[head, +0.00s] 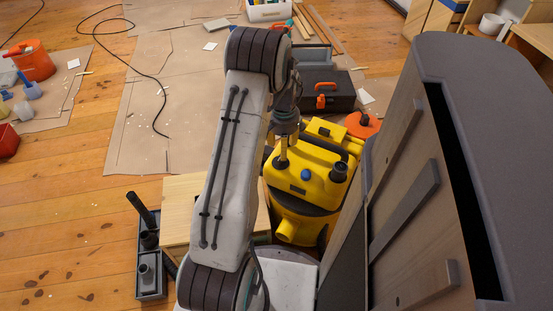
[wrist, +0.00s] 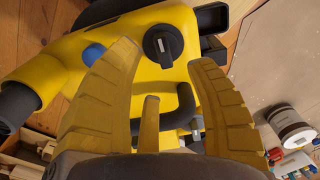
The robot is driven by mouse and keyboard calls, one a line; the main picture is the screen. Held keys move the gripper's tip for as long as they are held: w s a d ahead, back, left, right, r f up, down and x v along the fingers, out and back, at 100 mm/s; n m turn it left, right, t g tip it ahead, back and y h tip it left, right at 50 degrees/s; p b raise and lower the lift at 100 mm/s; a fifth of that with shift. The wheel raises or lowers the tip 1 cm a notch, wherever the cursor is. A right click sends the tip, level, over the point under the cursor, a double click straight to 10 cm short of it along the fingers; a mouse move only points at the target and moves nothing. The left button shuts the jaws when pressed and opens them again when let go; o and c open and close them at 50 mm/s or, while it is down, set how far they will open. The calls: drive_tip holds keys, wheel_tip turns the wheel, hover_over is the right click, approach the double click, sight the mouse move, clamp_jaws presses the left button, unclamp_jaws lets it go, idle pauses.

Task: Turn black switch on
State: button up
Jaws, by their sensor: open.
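The yellow shop vacuum (head: 318,205) stands below my arm in the head view. In the wrist view, its yellow top (wrist: 60,50) fills much of the picture. The black switch (wrist: 163,45) is a round rotary knob with a pale mark, on the yellow top at the upper middle. My gripper (wrist: 165,57) is open and empty, with one finger on either side of the switch in that view. I cannot tell whether the fingers are level with it. In the head view my gripper (head: 283,155) is over the vacuum, and I cannot make out the switch.
A blue button (wrist: 93,52) and a black port (wrist: 15,107) are left of the switch. In the head view, a wooden box (head: 185,195) stands left of the vacuum, a dark toolbox (head: 328,92) behind it, and a tall grey-topped wooden unit (head: 470,75) at right.

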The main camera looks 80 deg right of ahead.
drive_tip(key=shift+f+b, duration=0.75)
drive_tip(key=shift+f, duration=2.3)
drive_tip(key=shift+c, duration=0.3)
clamp_jaws()
